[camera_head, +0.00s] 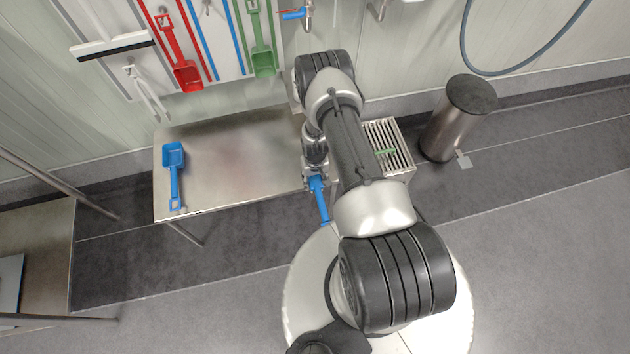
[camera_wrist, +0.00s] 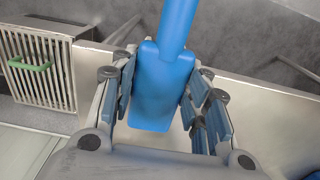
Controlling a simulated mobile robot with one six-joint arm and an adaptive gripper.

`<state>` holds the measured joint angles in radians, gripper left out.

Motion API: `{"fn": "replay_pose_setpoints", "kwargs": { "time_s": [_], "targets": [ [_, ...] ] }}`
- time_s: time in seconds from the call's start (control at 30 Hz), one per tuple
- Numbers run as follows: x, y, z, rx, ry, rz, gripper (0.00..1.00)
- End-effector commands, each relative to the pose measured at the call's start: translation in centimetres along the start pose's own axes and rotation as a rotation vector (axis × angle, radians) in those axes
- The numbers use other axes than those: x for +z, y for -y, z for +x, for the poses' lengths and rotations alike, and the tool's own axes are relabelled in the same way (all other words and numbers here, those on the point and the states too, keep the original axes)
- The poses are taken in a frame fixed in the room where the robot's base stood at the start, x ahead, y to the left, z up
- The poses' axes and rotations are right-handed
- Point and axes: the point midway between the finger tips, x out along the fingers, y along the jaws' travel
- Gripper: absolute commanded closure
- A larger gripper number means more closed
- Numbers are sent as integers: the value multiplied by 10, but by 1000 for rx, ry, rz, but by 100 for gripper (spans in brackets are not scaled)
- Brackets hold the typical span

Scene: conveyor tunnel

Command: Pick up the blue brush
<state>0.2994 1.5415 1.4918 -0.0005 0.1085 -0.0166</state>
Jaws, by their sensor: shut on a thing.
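The blue brush (camera_wrist: 160,85) is held in my gripper (camera_wrist: 163,95), with the fingers on both sides of its wide block. Its handle runs away toward the top edge in the wrist view. In the head view the blue handle (camera_head: 320,200) sticks out below my gripper (camera_head: 312,180), near the right end of the steel table. My arm hides part of the gripper and the brush there. I cannot see bristles in either view, nor whether the brush touches the table.
A blue shovel (camera_head: 173,170) lies on the left of the steel table (camera_head: 235,150). A slatted grate box (camera_head: 387,145) with a green handle and a metal cylinder (camera_head: 458,120) stand at right. Red (camera_head: 180,50) and green (camera_head: 261,40) shovels hang on the wall. The table's middle is clear.

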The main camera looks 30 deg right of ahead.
Motion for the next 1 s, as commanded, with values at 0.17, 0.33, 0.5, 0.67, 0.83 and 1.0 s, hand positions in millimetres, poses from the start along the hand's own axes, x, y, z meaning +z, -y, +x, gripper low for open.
{"fn": "replay_pose_setpoints", "kwargs": {
  "time_s": [0.17,0.33,0.5,0.67,0.83,1.0],
  "targets": [
    [-1,0,-5,0,-1,0,95],
    [-1,0,-24,0,-2,0,95],
    [-2,0,-63,0,-4,0,95],
    [-2,0,-112,0,-5,0,95],
    [-2,0,-156,0,-4,0,95],
    [-1,0,-185,0,-2,0,95]
  ]
}}
